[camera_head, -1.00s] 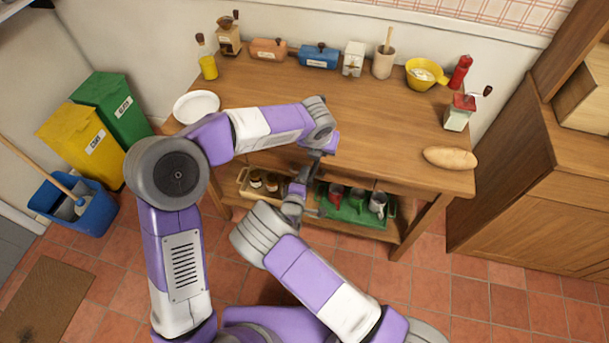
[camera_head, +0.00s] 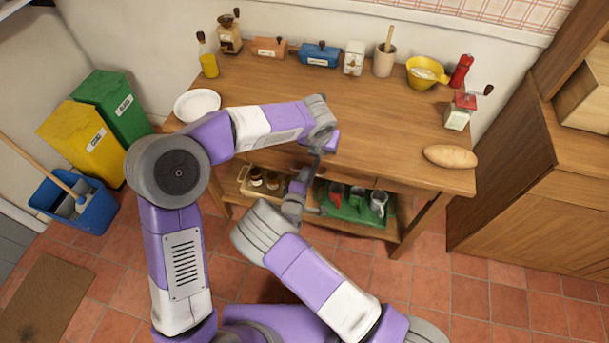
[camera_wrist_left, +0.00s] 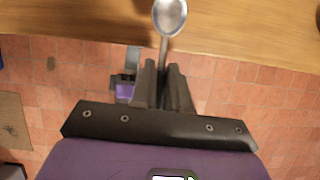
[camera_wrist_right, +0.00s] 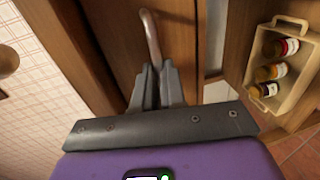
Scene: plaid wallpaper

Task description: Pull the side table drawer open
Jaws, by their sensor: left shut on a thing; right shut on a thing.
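The wooden side table (camera_head: 345,110) stands against the wall. Its drawer front is mostly hidden behind my arms in the head view. In the right wrist view the wooden front (camera_wrist_right: 112,28) shows with a curved handle (camera_wrist_right: 152,35). My right gripper (camera_wrist_right: 152,78) is shut on that handle; in the head view it is below the table's front edge (camera_head: 303,176). My left gripper (camera_wrist_left: 165,72) is shut on a metal spoon or ladle (camera_wrist_left: 169,16), bowl pointing away, near the table's front edge. How far the drawer is open I cannot tell.
The lower shelf holds a crate of jars (camera_head: 262,182) and a green tray (camera_head: 350,214) with mugs. On the tabletop are a plate (camera_head: 197,105), bread (camera_head: 451,157) and a yellow bowl (camera_head: 426,73). Bins stand left, a cabinet right. The floor in front is clear.

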